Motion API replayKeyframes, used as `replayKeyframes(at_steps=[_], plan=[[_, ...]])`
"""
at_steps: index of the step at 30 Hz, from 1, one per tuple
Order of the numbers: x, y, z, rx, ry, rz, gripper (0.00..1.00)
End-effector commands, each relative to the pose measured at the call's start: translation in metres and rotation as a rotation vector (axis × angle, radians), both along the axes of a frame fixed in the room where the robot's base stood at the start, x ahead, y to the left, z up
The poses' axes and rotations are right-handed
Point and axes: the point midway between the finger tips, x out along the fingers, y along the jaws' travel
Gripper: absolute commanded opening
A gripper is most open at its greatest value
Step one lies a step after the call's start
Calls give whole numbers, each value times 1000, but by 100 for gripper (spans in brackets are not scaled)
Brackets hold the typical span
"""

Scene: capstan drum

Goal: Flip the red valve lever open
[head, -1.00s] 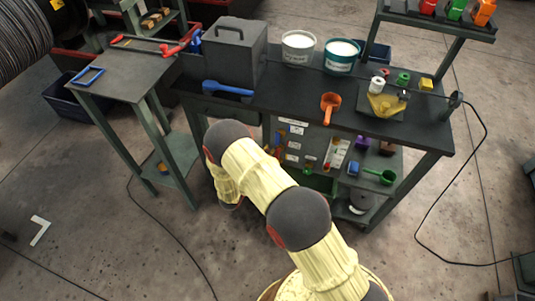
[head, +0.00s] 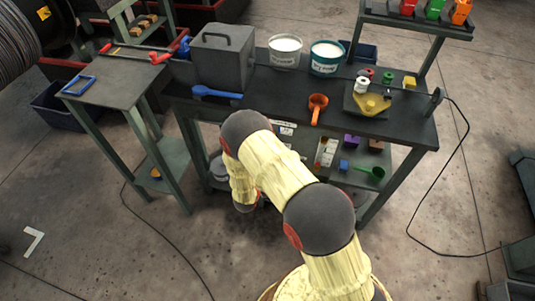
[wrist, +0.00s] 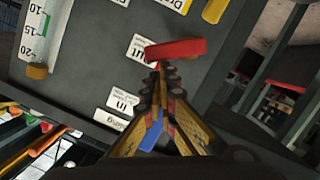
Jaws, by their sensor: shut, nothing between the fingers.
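The red valve lever (wrist: 178,49) shows in the wrist view as a short bar, lying nearly level beside a white label ending in "ut" on the dark panel (wrist: 85,75). My gripper (wrist: 168,70) is shut and empty, its fingertips just below the lever's left part in the picture. I cannot tell whether they touch it. In the head view my arm covers most of the panel under the bench, and the lever and my fingertips are hidden.
A yellow handle (wrist: 215,10) and a gauge (wrist: 42,35) are near the lever on the panel. The bench (head: 270,102) carries a grey box (head: 222,58), two tubs and an orange scoop (head: 317,106). A cable crosses the floor at right.

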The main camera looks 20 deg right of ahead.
Motion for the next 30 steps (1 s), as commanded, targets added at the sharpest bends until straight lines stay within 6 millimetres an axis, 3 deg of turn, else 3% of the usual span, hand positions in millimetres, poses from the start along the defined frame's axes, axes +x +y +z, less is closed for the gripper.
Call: replayKeyframes(at_steps=[15,30], plan=[[-12,-21,-16,354,-203,-2,0],[-15,-25,-21,349,-202,0,0]])
